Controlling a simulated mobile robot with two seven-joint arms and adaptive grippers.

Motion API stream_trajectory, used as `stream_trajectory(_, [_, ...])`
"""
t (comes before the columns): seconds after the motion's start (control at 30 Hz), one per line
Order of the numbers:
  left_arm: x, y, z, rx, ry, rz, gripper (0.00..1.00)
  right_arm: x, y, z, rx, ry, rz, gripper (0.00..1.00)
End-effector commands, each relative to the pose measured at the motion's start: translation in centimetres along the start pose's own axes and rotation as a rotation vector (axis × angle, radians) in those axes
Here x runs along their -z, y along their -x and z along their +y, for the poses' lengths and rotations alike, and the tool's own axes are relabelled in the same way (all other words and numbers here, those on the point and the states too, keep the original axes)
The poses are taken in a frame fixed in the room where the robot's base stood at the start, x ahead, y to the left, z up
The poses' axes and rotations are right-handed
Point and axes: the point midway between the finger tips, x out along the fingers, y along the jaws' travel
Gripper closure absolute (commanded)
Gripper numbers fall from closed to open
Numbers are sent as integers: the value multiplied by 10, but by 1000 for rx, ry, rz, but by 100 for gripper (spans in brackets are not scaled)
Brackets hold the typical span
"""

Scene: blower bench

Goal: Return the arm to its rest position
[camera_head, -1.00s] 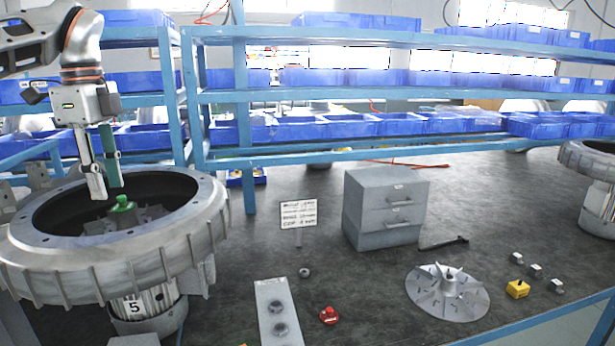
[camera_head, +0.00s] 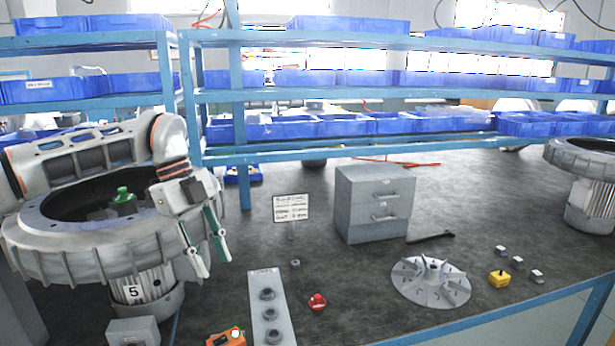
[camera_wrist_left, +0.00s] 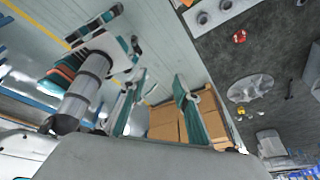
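My left arm (camera_head: 75,155) comes in from the left in the head view and reaches across the large grey ring housing (camera_head: 95,262). My left gripper (camera_head: 214,268) hangs tilted at the right side of the housing, fingers pointing down. Its two fingers stand apart with nothing between them. The wrist view also shows the open, empty fingers (camera_wrist_left: 158,120). A green knob-like part (camera_head: 123,195) sits inside the housing, apart from the gripper. My right gripper is not seen in the head view.
A grey drawer box (camera_head: 372,205), a bladed wheel (camera_head: 430,283), a yellow block (camera_head: 499,279), a red button (camera_head: 317,302) and a grey plate with round sockets (camera_head: 268,335) are on the dark bench. Blue shelving (camera_head: 350,95) runs behind.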

Motion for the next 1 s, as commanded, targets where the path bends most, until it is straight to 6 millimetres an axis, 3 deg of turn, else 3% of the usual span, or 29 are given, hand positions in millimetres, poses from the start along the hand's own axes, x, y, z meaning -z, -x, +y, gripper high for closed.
stream_trajectory(0.03, [20,-35,-6,-1,-75,76,69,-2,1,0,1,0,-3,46])
stream_trajectory(0.2, [91,-113,-23,80,-287,327,69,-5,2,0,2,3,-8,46])
stream_trajectory(0.4, [177,-168,-34,258,-432,627,69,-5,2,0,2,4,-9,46])
stream_trajectory(0.6, [244,-186,-43,507,-445,891,69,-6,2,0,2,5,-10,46])
stream_trajectory(0.7, [264,-186,-49,648,-402,997,69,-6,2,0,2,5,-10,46])
stream_trajectory(0.87, [273,-180,-60,882,-267,1116,69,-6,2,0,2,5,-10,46])
stream_trajectory(1.0, [256,-178,-68,1075,-86,1160,69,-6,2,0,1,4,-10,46])
